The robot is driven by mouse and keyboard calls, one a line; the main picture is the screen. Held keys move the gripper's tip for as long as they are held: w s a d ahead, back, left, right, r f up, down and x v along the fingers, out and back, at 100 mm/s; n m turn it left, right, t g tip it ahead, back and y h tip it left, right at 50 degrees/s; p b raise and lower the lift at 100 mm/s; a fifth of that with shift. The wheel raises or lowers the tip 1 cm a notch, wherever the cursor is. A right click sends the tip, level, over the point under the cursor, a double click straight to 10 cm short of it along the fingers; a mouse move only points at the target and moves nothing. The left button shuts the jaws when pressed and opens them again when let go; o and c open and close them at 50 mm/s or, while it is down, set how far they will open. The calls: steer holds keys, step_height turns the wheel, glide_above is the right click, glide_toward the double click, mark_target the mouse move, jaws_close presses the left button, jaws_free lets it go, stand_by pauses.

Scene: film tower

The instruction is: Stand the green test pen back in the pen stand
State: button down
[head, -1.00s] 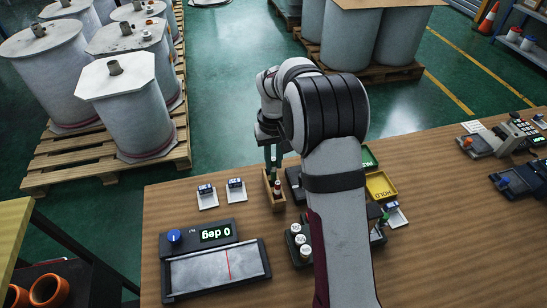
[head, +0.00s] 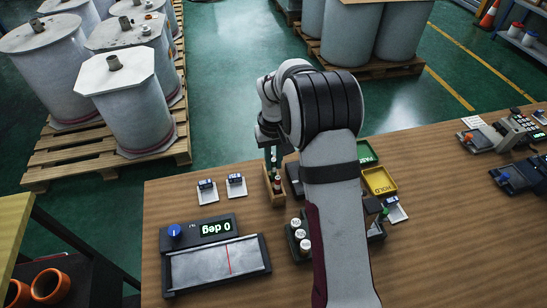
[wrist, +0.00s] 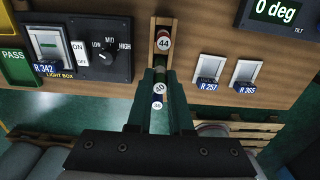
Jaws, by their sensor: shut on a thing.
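The wooden pen stand (wrist: 163,32) is a narrow box at the table's back edge, also in the head view (head: 268,191). A red-capped pen marked 44 (wrist: 164,44) stands in its end slot. My gripper (wrist: 160,92), also in the head view (head: 271,155), points down over the stand. It is shut on a pen whose end is marked 40 (wrist: 159,88), taken as the green test pen; its body is mostly hidden by the fingers.
A light box (wrist: 75,48) with switch and knob lies beside the stand. On the other side are two small pads with blue labelled blocks (head: 207,191) and a tilt device (head: 215,262). A rack of white-capped bottles (head: 299,240) stands in front. A yellow HOLD tray (head: 380,181) is right.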

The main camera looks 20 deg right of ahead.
steer(key=shift+f, duration=0.25)
steer(key=c, duration=0.7)
jaws_free()
steer(key=shift+c, duration=0.2)
steer(key=o, duration=0.6)
steer(key=shift+c, duration=0.2)
